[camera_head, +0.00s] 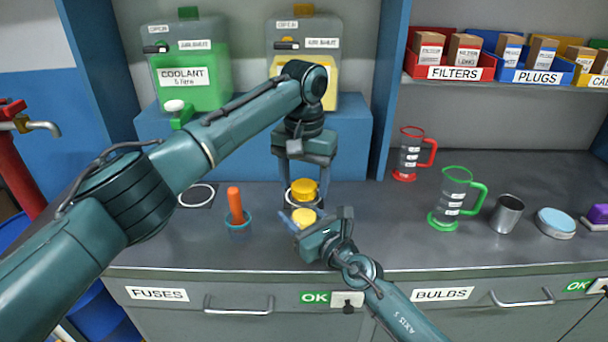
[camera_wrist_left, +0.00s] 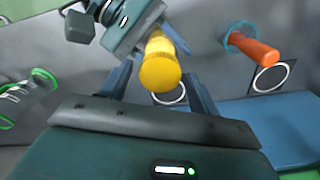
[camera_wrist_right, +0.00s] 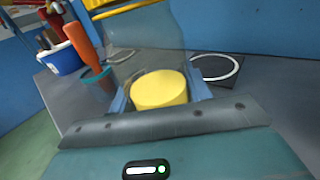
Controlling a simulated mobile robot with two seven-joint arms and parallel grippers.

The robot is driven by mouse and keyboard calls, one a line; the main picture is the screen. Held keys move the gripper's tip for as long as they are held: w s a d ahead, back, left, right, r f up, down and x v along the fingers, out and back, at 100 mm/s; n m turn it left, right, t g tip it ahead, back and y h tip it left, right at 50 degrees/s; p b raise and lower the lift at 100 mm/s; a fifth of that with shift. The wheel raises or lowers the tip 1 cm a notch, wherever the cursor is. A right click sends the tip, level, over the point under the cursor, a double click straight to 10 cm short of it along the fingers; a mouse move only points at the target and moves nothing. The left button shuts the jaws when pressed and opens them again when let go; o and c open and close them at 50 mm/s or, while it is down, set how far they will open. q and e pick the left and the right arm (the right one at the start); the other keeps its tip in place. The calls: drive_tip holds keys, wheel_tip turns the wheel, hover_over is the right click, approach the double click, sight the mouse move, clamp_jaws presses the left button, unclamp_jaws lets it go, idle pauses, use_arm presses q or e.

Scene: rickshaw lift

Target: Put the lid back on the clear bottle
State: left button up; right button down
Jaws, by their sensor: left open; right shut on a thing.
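The clear bottle (camera_wrist_right: 150,45) is upright and holds yellow liquid (camera_wrist_right: 160,90). My right gripper (camera_head: 303,220) is shut on its lower body; in the right wrist view the fingers flank the liquid. The yellow lid (camera_head: 304,187) is at the bottle's top; it also shows in the left wrist view (camera_wrist_left: 160,72). I cannot tell whether it is fully seated. My left gripper (camera_head: 303,178) points down from above and is open, with its fingers on either side of the lid. The clear wall hardly shows in the head view.
An orange-handled tool stands in a teal cup (camera_head: 238,226) to the left. A white ring mark (camera_head: 197,195) lies behind it. The green jug (camera_head: 452,200), red jug (camera_head: 410,155) and metal cup (camera_head: 506,214) stand to the right. Coolant containers (camera_head: 190,75) stand on the blue block behind.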

use_arm(q)
drive_tip(key=shift+c, duration=0.4)
drive_tip(key=c, duration=0.9)
drive_tip(key=o, duration=1.1)
wheel_tip(320, 180, up, 12)
drive_tip(key=shift+r, duration=0.1)
use_arm(e)
drive_tip(key=c, duration=0.6)
unclamp_jaws()
